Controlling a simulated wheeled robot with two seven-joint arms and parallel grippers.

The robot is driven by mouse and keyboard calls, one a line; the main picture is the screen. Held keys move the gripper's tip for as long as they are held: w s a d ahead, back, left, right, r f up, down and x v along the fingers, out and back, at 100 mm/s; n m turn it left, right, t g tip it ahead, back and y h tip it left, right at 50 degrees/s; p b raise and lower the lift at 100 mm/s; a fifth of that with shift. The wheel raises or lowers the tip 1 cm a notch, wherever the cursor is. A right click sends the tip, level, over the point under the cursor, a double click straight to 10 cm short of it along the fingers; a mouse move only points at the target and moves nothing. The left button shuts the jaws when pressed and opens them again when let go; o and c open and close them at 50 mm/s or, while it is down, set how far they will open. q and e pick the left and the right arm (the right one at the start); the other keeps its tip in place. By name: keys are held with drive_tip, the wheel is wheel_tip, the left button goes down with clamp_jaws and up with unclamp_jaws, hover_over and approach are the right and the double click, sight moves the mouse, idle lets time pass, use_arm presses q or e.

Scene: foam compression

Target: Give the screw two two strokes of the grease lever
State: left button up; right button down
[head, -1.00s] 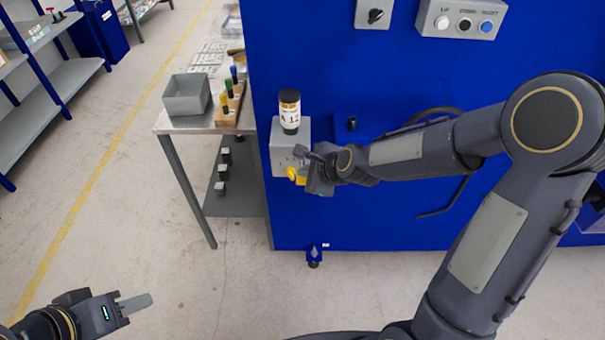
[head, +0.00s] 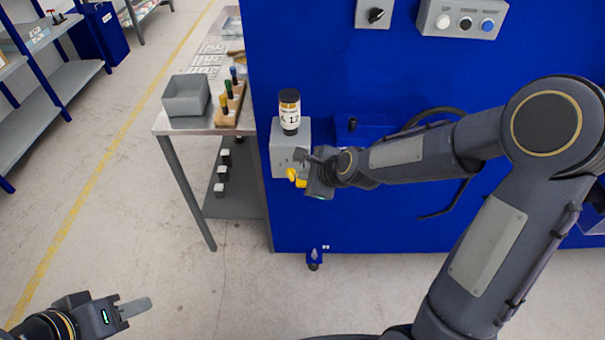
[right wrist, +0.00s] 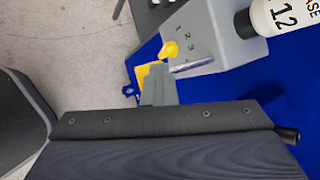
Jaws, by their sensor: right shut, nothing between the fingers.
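In the right wrist view the box (right wrist: 225,40) is marked 1, 2, 3 beside a yellow pointer knob (right wrist: 169,50). A metal lever rod (right wrist: 193,65) comes out of the box below the numbers. A yellow part (right wrist: 146,74) shows behind my fingers; whether it belongs to the lever is unclear. My right gripper (right wrist: 158,88) is shut and empty, right beside the rod; contact is unclear. My left gripper (head: 135,307) is far away over the floor, seen side-on.
A side table left of the machine holds a grey bin (head: 186,95) and a wooden rack (head: 231,105) of coloured-top tools. A control panel (head: 462,18) is at the top. A small blue fitting (head: 314,258) sits low on the machine. The floor in front is clear.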

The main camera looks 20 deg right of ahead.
idle(0.3)
drive_tip(key=shift+r+p, duration=1.45)
drive_tip(key=shift+r, duration=0.3)
wheel_tip(320, 180, up, 5)
drive_tip(key=p, duration=0.4)
